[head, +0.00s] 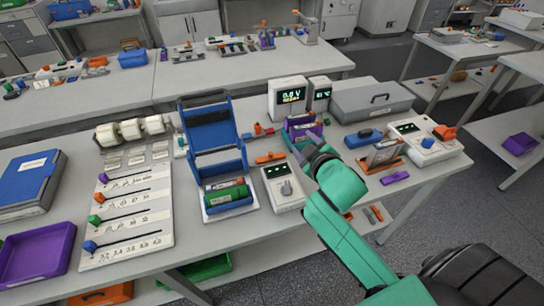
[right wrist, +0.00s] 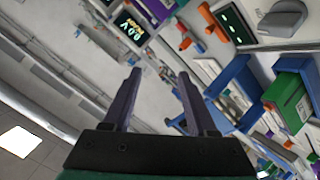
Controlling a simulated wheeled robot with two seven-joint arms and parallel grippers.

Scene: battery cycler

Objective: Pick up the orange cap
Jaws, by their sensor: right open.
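Several orange pieces are in view, and I cannot tell for certain which is the orange cap. A small orange piece (head: 258,129) stands on the bench left of the voltage display; it seems to show in the right wrist view too (right wrist: 185,44). A flat orange piece (head: 270,157) lies in front of it, left of the purple holder (head: 303,130). A squat orange piece (head: 444,132) is at the right device. My right gripper (head: 318,152) is above the bench near the purple holder. In the right wrist view its fingers (right wrist: 157,88) are apart with nothing between them. My left gripper is out of view.
A blue stand (head: 213,122) with a green cell is to the left, beside a white device with a knob (head: 285,190). The voltage display (head: 289,98) and a grey case (head: 372,99) stand behind. A purple tray (head: 38,254) is at far left.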

